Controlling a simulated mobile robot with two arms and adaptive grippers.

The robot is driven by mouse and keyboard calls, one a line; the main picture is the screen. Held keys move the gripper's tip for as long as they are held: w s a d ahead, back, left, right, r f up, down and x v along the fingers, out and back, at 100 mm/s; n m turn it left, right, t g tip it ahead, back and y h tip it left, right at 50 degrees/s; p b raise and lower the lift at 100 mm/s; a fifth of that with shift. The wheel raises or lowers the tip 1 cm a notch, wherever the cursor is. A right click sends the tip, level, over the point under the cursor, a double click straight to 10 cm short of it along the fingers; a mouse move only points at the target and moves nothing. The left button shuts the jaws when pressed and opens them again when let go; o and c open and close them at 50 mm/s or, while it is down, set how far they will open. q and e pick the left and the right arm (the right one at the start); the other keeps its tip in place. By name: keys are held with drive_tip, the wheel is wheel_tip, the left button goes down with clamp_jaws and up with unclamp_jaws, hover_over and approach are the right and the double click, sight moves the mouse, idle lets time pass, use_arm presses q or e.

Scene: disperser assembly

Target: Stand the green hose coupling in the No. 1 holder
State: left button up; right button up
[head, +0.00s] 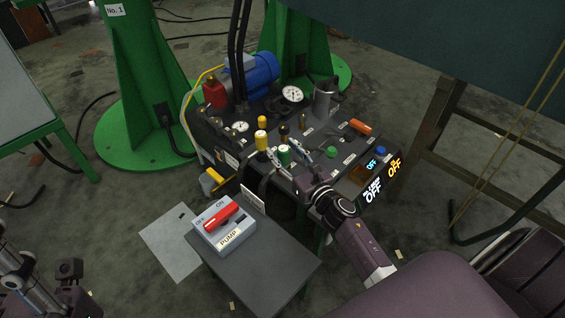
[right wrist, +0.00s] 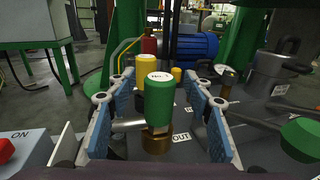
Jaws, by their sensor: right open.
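The green hose coupling (right wrist: 160,98) stands upright on a brass fitting (right wrist: 156,143) beside an OUT label. Its white top has small lettering that looks like No. 1. In the head view the coupling (head: 284,156) is at the machine's near edge. My right gripper (head: 288,158) is open around it, with one blue-padded finger on each side and a gap to both. A green column (head: 145,75) bears a No. 1 sign (head: 115,10) at the upper left. I cannot make out a holder on it. My left gripper is not visible, only arm parts at the lower left.
A gauge (head: 292,95), a blue motor (head: 252,76) and a metal cylinder (head: 325,97) crowd the machine. A PUMP switch box (head: 224,232) sits on a grey stand (head: 265,270) in front. Hoses lie on the floor.

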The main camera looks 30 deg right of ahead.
drive_tip(key=shift+c, duration=0.4)
clamp_jaws()
drive_tip(key=shift+w+r, duration=0.1)
drive_tip(key=shift+r, duration=0.1)
